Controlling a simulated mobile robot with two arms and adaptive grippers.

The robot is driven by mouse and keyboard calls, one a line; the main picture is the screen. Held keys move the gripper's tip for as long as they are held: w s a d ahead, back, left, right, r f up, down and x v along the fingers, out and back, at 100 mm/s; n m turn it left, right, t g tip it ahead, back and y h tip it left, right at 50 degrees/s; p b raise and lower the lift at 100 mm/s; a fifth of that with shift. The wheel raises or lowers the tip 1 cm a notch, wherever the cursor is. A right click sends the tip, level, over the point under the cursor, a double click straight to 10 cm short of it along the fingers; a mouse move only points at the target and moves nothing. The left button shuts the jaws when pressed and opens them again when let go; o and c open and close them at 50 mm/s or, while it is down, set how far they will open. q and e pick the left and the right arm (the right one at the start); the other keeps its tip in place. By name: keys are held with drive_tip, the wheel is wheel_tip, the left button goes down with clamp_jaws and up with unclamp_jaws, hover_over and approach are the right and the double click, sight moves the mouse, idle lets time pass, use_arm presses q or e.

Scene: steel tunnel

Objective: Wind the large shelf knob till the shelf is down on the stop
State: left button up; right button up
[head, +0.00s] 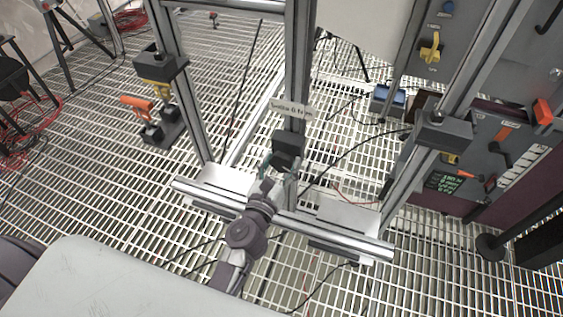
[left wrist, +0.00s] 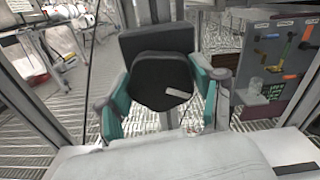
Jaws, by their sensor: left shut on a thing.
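The large knob (left wrist: 158,80) is dark and round with a pale pointer mark low on its right side, in the left wrist view. It sits in front of a black block (head: 289,142) on the middle metal post. My left gripper (head: 279,167) reaches up to it from below, its teal-padded fingers on both sides of the knob and shut on it. In the head view the gripper hides most of the knob. Two pale plates (head: 345,213) lie by the lower crossbar, either side of the post. I cannot tell which part is the stop. My right gripper is out of view.
Black blocks with yellow parts stand on the left post (head: 161,67) and right post (head: 443,130). An orange-handled tool (head: 137,102) is at left. A grey panel with coloured handles (head: 490,150) is at right. Cables cross the grating floor.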

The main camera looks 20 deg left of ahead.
sight(281, 156)
use_arm(q)
drive_tip(key=shift+f+n, duration=0.15)
drive_tip(key=shift+n, duration=0.25)
drive_tip(key=o, duration=1.1)
drive_tip(key=shift+o, duration=0.2)
drive_tip(key=shift+r, duration=0.2)
drive_tip(key=shift+w+r, duration=0.15)
drive_tip(key=shift+r, duration=1.05)
drive_tip(key=r, duration=0.7)
drive_tip(key=shift+s+r, duration=0.2)
